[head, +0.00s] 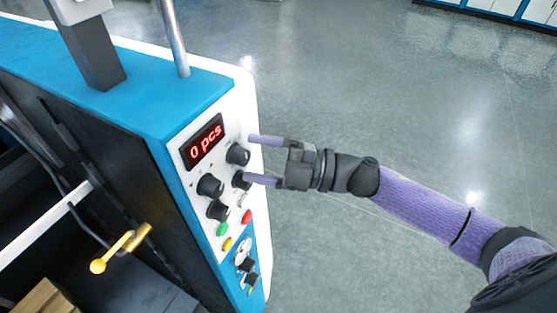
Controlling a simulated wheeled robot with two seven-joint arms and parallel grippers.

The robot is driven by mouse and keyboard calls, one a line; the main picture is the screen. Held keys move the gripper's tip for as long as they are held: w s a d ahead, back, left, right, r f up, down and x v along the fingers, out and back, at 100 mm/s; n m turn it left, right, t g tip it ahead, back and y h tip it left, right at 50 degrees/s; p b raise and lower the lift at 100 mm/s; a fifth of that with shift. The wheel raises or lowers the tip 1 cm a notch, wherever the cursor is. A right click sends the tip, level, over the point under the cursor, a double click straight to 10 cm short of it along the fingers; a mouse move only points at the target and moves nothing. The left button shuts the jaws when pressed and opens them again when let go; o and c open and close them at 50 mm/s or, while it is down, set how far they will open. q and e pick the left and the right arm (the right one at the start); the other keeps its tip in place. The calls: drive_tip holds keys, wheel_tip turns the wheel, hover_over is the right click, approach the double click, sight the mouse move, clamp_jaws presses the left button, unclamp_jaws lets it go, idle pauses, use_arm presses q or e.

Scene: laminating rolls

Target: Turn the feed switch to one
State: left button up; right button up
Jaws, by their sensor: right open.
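The control panel (188,175) is a white and blue end face of the machine. It carries several black knobs, such as an upper right knob (237,154), a left knob (210,186), a lower knob (218,210) and a right knob (241,181). Which one is the feed switch cannot be read. My right gripper (257,161) is open beside the panel's right edge. Its upper finger is near the upper right knob, and its lower finger reaches close to the right knob; contact cannot be told. My left gripper is not in view.
Green (222,230), red (246,217) and yellow (228,244) buttons sit below the knobs, with black switches (248,265) lower down. A yellow handle (122,247) is inside the machine. The floor (370,100) at right is clear.

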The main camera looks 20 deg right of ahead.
drive_tip(key=b+v, duration=0.2)
drive_tip(key=v, duration=0.6)
drive_tip(key=shift+s+d, duration=0.15)
drive_tip(key=shift+d, duration=0.05)
